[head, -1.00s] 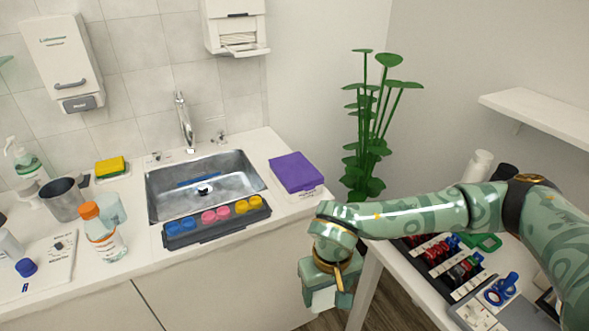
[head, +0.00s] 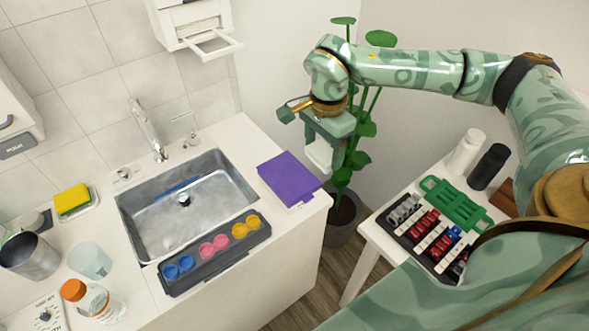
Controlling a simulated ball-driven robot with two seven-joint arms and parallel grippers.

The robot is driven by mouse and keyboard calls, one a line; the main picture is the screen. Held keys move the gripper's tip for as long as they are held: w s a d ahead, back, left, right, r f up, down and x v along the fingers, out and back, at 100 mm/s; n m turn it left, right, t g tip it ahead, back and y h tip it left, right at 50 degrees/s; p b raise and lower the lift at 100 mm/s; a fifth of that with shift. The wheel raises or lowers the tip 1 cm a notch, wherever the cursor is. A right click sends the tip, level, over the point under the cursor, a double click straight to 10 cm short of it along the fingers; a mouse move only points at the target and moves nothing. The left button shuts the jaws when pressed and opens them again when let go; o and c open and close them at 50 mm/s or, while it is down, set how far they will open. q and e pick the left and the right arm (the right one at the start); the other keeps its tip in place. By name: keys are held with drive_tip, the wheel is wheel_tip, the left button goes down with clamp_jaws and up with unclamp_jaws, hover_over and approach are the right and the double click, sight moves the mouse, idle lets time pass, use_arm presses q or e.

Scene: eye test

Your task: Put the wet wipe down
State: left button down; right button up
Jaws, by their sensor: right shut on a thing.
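My right gripper (head: 322,150) hangs in the air between the counter's right end and the plant. It points down and is shut on a small white piece (head: 319,156), which looks like the wet wipe. The fingers hide part of it. Below and to the left of the gripper, a purple-topped pack (head: 288,177) lies on the counter's right end, apart from the gripper. My left gripper is not in view.
The white counter (head: 225,138) holds a sink (head: 150,217), a tray of coloured cups (head: 190,281), a yellow sponge (head: 72,199) and an orange-capped bottle (head: 95,303). A potted plant (head: 343,177) stands behind the gripper. A side table (head: 377,232) at right holds a rack and bottles.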

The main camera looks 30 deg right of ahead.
drive_tip(key=w+a+f, duration=0.1)
drive_tip(key=f, duration=0.1)
drive_tip(key=w+a+f, duration=0.1)
drive_tip(key=w+f, duration=0.1)
drive_tip(key=w+a+f+b, duration=0.1)
drive_tip(key=shift+w+f, duration=0.35)
drive_tip(key=shift+f, duration=0.05)
drive_tip(key=f, duration=0.3)
drive_tip(key=shift+w+a+f+b, duration=0.25)
drive_tip(key=shift+b, duration=0.15)
drive_tip(key=shift+f, duration=0.15)
drive_tip(key=shift+f, duration=0.6)
drive_tip(key=o, duration=0.9)
drive_tip(key=shift+o, duration=0.2)
drive_tip(key=shift+r, duration=0.1)
